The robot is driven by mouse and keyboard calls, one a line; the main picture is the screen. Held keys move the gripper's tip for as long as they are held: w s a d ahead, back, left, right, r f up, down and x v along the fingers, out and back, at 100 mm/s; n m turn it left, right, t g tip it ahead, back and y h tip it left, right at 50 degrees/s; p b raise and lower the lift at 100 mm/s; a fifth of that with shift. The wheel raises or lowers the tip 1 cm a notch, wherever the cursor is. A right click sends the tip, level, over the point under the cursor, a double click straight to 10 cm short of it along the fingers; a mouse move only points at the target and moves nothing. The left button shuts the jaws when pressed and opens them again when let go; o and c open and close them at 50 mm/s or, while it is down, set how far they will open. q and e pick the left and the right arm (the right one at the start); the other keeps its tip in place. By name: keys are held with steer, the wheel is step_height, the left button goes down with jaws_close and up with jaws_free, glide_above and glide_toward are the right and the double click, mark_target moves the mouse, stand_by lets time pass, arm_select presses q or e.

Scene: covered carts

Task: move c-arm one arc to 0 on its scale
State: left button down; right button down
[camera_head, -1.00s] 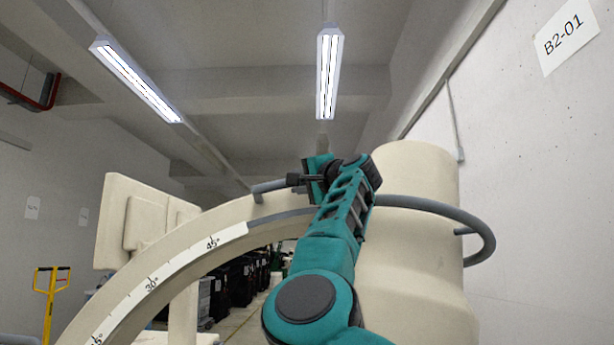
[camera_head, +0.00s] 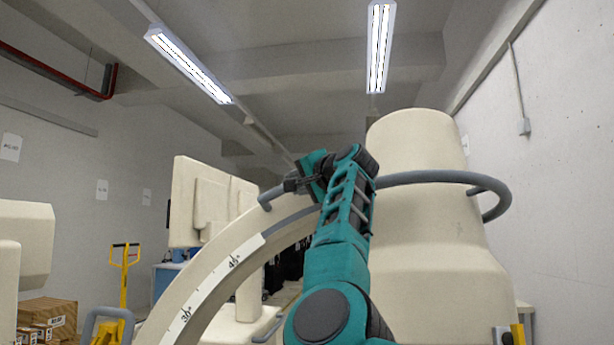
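The c-arm's cream arc (camera_head: 193,280) curves up from the lower left towards a large cream column (camera_head: 425,235). A white scale strip (camera_head: 212,287) on the arc shows 30° and 45°; the 0 mark and any pointer are out of view. A grey handle (camera_head: 270,197) stands on the arc's upper edge. My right arm rises from the bottom, in front of the arc and column. Its gripper (camera_head: 290,185) is at the handle's right part and appears shut on it; the fingertips are small and dark. My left gripper is not in view.
A grey rail (camera_head: 445,177) loops around the column's right side. Cream panels (camera_head: 205,205) stand behind the arc. A yellow stand (camera_head: 124,270), cardboard boxes (camera_head: 48,315) and another cream body (camera_head: 25,245) are at left. A concrete wall (camera_head: 560,210) bounds the right.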

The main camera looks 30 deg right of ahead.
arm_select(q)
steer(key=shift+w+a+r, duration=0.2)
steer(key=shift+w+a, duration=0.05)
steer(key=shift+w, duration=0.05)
arm_select(e)
steer(key=shift+s+d+r+h, duration=0.1)
steer(key=shift+d+r+h, duration=0.05)
steer(key=shift+r+h, duration=0.15)
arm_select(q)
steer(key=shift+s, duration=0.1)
arm_select(e)
steer(key=c, duration=1.2)
jaws_free()
steer(key=shift+d, duration=0.1)
steer(key=shift+c, duration=0.2)
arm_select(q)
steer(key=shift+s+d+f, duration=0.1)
arm_select(e)
steer(key=shift+f, duration=0.15)
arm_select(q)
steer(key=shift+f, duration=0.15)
